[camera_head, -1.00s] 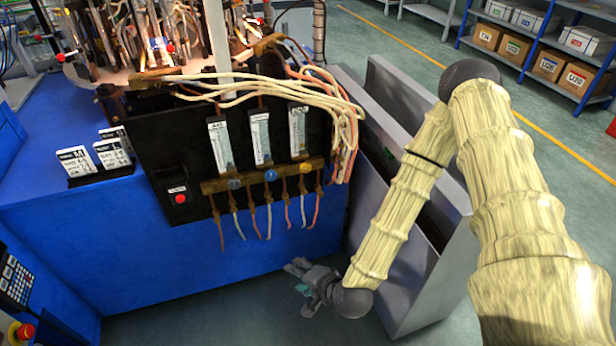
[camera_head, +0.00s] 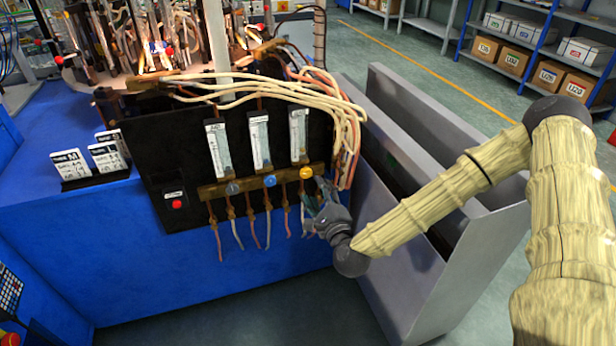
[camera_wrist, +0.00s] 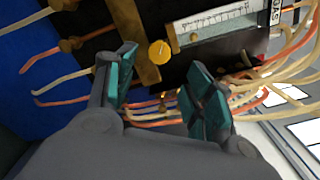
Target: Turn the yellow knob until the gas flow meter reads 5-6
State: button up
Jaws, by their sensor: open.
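The yellow knob (camera_head: 306,173) sits at the right end of the brass bar on the black panel, below the rightmost flow meter (camera_head: 298,135). In the wrist view the yellow knob (camera_wrist: 159,53) shows ahead, between and beyond the two teal-padded fingers, with part of the gas flow meter (camera_wrist: 222,27) beside it. The meter's scale is too small and blurred to read. My gripper (camera_head: 318,192) is just below and right of the knob in the head view. In the wrist view my gripper (camera_wrist: 163,85) is open and empty, apart from the knob.
A grey knob (camera_head: 232,188) and a blue knob (camera_head: 269,181) sit left on the same bar. Pale and orange hoses (camera_wrist: 190,115) hang close around my fingers. A grey metal bin (camera_head: 415,260) stands right of the panel. A red button (camera_head: 177,204) is at the panel's left.

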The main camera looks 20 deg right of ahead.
aim_at(307, 175)
jog(key=w, duration=0.8)
jog(key=shift+a, duration=0.2)
jog(key=c, duration=1)
